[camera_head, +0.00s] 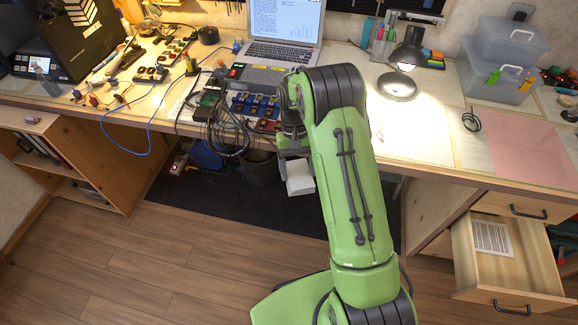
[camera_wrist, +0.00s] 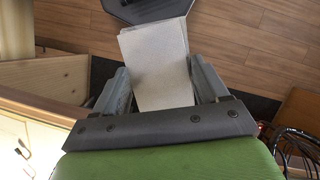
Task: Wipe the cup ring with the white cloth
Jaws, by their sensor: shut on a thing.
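My gripper (camera_wrist: 160,86) is shut on the white cloth (camera_wrist: 157,58), a folded pale rectangle that sticks out beyond the two grey fingers in the wrist view. In the head view the cloth (camera_head: 299,178) hangs at the end of my gripper (camera_head: 294,153), in front of the desk's front edge. It is apart from the desk top. I cannot make out the cup ring in either view. My green arm hides part of the desk middle.
The desk holds a laptop (camera_head: 284,28), a lit lamp (camera_head: 408,60), clear storage boxes (camera_head: 503,58) and a pink sheet (camera_head: 533,150). Cables and electronics crowd the left side. A drawer (camera_head: 508,262) stands open at right. The desk around the lamp is fairly clear.

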